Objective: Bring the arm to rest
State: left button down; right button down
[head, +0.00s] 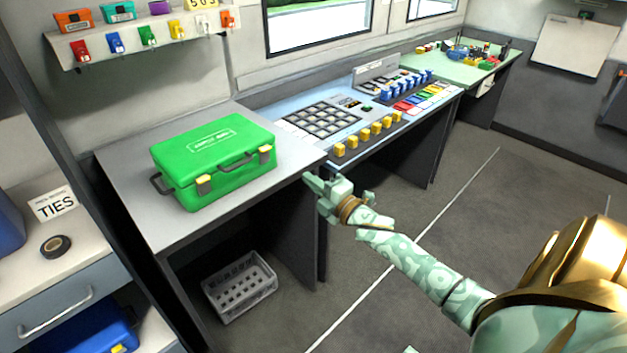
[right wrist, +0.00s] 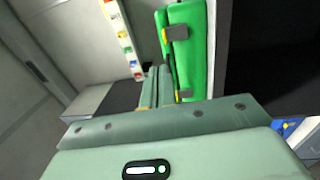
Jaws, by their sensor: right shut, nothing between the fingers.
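My right gripper (head: 316,186) is shut and empty. In the head view it hangs in the air near the front right corner of the grey table (head: 120,178), with my pale green patterned arm reaching in from the right. In the right wrist view the shut fingers (right wrist: 156,88) point forward, with the green case behind and beside them. The green case (head: 228,142) lies closed on the grey table, left of the gripper and apart from it in the head view. It also shows in the right wrist view (right wrist: 189,55). My left gripper is not in view.
A blue console (head: 290,128) with keys and yellow switches stands right of the case. A white basket (head: 240,288) sits on the floor under the table. A counter at left holds a black tape roll (head: 55,246) and a TIES sign (head: 52,204). The floor at right is clear.

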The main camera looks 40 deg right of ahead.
dwell(0.6)
jog(key=s+d+f+m+g+h, duration=0.2)
jog(key=f+m, duration=0.2)
jog(key=f, duration=0.3)
jog(key=s+d+f+m+g+h, duration=0.15)
jog(key=f+m, duration=0.25)
jog(key=f, duration=0.4)
jog(key=s+a+f+m+g, duration=0.1)
jog(key=s+f+m+g, duration=0.15)
jog(key=s+f, duration=0.55)
jog(key=s+a+f+m+g, duration=0.2)
jog(key=s+f+g, duration=0.25)
jog(key=f, duration=0.65)
jog(key=s+a+f+m+g, duration=0.1)
jog(key=s+a+f+g, duration=0.15)
jog(key=s+f, duration=0.55)
jog(key=s+a+f+m+g, duration=0.1)
jog(key=s+a+f+g, duration=0.2)
jog(key=s, duration=0.9)
jog(key=s+a+f+g+y, duration=0.1)
jog(key=s+a, duration=0.4)
jog(key=s, duration=0.3)
jog(key=s+a+f+g+y, duration=0.1)
jog(key=s+a+f, duration=0.1)
jog(key=s+a, duration=0.3)
jog(key=s+m, duration=0.1)
jog(key=s, duration=0.2)
jog(key=shift+s+g, duration=0.3)
jog(key=shift+s, duration=0.1)
jog(key=shift+a+f, duration=0.1)
